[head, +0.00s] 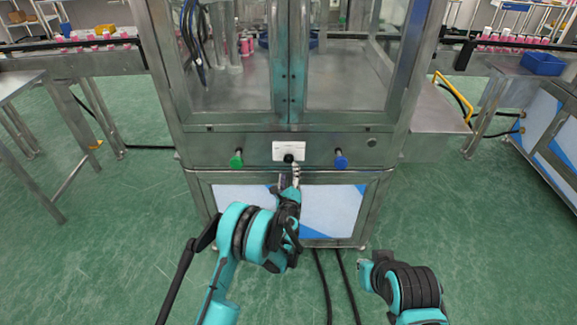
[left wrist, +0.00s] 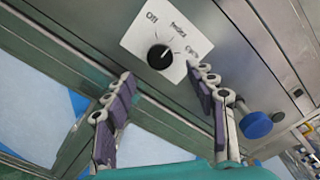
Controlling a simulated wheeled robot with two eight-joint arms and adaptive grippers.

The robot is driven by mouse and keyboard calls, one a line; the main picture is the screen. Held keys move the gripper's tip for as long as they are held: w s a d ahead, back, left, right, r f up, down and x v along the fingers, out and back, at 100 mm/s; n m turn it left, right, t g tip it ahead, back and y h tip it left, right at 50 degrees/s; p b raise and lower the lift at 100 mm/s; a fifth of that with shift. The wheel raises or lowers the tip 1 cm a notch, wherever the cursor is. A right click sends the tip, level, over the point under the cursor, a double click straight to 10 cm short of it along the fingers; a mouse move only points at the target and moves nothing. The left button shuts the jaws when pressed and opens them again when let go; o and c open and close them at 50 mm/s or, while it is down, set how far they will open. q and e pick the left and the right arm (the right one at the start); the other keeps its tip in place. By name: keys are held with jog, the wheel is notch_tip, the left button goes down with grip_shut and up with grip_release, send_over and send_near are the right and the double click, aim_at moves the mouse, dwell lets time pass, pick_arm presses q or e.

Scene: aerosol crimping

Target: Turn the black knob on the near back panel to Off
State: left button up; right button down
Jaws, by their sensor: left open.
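The black knob (head: 288,158) sits on a white plate (head: 291,147) on the steel panel of the machine. In the left wrist view the knob (left wrist: 160,57) is round, and the plate (left wrist: 140,40) reads Off at left, a middle label that is hard to read, and Cycle at right. A small pale mark on the knob faces up and right, away from Off. My left gripper (head: 289,174) is open just below the knob; in the left wrist view its fingers (left wrist: 160,72) stand apart on either side of it, with no clear contact. Only part of my right arm shows, low at right.
A green button (head: 237,158) is left of the plate and a blue button (head: 341,159) right of it; the blue one also shows close to the right finger in the left wrist view (left wrist: 256,125). Glass doors stand above. Black cables lie on the green floor below.

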aim_at(289, 160)
pick_arm(q)
jog(key=w+b, duration=0.1)
jog(key=w, duration=0.4)
jog(key=shift+w+f+b, duration=0.1)
jog(key=shift+w+b, duration=0.15)
jog(key=shift+b, duration=0.05)
jog(key=shift+w, duration=0.5)
jog(key=c, duration=1.2)
